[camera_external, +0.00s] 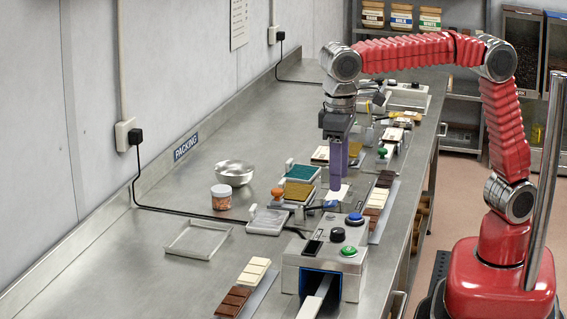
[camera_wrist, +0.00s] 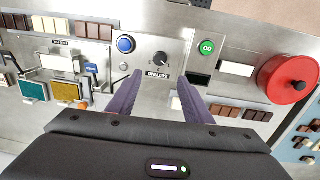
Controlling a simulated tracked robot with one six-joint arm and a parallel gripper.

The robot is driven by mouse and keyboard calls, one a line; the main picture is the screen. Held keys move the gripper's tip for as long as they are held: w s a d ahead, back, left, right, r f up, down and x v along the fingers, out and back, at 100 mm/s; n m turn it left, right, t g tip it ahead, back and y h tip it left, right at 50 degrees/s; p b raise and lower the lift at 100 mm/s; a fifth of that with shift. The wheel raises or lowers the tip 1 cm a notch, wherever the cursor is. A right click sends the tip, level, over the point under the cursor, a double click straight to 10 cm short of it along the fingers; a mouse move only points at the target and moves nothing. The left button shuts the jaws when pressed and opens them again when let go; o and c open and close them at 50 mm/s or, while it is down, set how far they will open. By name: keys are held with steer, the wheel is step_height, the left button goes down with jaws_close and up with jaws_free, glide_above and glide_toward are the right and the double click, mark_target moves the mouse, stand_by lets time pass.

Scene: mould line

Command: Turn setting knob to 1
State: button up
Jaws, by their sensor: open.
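The setting knob (camera_wrist: 160,59) is a small black dial on a grey metal panel, with scale marks around it and a SETTING label beside it in the wrist view. In the external view the knob (camera_external: 338,234) sits on top of the grey machine box (camera_external: 345,264). The pointer's exact setting is too small to read. My gripper (camera_wrist: 160,82) is open and empty, with its two purple fingers spread to either side of the label below the knob in the picture. In the external view my gripper (camera_external: 338,187) points down, above and behind the box, apart from the knob.
A blue button (camera_wrist: 126,44) and a green button (camera_wrist: 206,47) flank the knob. A red round part (camera_wrist: 288,79) is at the right. Chocolate bars (camera_external: 376,205) lie beside the machine.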

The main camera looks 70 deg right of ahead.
mark_target(338, 230)
steer(key=n, duration=0.5)
steer(key=shift+s+r, duration=0.1)
steer(key=shift+s, duration=0.15)
steer(key=f, duration=1.3)
steer(key=shift+w+d+f, duration=0.15)
steer(key=shift+d+f, duration=0.25)
steer(key=shift+c, duration=0.3)
steer(key=c, duration=1)
steer(key=shift+m, duration=0.4)
